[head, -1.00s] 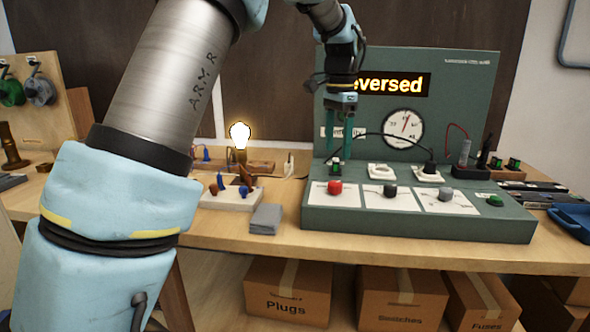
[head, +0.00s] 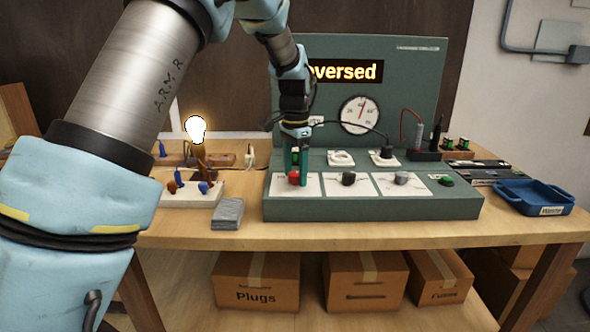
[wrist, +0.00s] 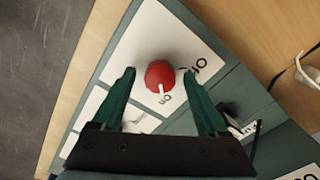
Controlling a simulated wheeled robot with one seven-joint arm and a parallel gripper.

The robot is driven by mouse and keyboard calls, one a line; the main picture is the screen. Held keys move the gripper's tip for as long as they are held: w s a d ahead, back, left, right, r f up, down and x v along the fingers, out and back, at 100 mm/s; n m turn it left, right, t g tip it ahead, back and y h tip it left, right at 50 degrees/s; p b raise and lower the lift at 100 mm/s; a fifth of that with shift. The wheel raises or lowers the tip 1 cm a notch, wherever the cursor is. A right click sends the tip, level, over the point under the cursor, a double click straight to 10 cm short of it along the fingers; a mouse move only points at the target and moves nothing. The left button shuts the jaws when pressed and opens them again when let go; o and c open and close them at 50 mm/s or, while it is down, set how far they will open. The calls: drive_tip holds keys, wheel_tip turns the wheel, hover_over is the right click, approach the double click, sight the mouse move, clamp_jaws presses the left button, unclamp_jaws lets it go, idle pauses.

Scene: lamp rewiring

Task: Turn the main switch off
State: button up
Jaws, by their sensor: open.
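The main switch looks to be the red knob (head: 294,177) at the left end of the green test panel (head: 370,208). The wrist view shows this red knob (wrist: 160,75) with a white pointer mark, on a white plate with "on" lettering. My gripper (head: 295,172) is over the knob, fingers pointing down. In the wrist view my gripper (wrist: 165,82) is open, one green finger on each side of the knob with gaps between. The bulb (head: 195,129) at left is lit. The display (head: 345,71) shows a word ending in "versed", partly hidden by my arm.
A black knob (head: 348,179), a grey knob (head: 401,178) and a green button (head: 446,180) are further right on the panel. A dial (head: 359,115) stands behind. A small block with coloured connectors (head: 190,200) and a grey cloth (head: 228,213) lie left. A blue tray (head: 535,197) is at right.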

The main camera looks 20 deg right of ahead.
clamp_jaws()
idle(0.6)
